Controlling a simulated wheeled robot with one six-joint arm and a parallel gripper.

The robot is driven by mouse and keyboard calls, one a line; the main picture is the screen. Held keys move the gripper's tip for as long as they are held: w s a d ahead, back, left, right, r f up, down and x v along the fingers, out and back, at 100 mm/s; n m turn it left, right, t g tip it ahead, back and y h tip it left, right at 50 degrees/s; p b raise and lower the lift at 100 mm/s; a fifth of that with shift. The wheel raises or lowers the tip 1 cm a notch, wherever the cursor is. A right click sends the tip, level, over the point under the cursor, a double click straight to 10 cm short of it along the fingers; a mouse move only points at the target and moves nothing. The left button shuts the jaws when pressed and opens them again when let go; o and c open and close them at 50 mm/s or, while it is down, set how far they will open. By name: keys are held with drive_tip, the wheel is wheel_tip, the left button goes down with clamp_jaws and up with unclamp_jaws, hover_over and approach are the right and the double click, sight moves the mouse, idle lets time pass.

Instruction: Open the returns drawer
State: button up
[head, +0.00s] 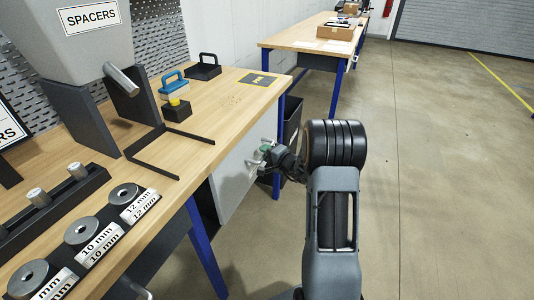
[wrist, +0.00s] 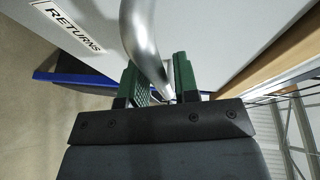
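The returns drawer's pale front (head: 236,172) is under the near workbench in the head view. In the wrist view, its grey front (wrist: 185,25) carries a white RETURNS label (wrist: 67,25). A curved silver bar handle (wrist: 140,45) runs down from the top, between the fingers. My gripper (head: 264,154) is at the drawer front, low beside the bench. Its green-padded fingers (wrist: 160,85) stand on both sides of the handle in the wrist view. Whether both pads press on the bar cannot be told. In the head view the handle is hard to make out around the gripper.
A blue leg (head: 205,245) stands left of the drawer. A dark bin (head: 292,125) stands behind my gripper. The floor (head: 440,170) on the right is clear.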

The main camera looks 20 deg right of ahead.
clamp_jaws()
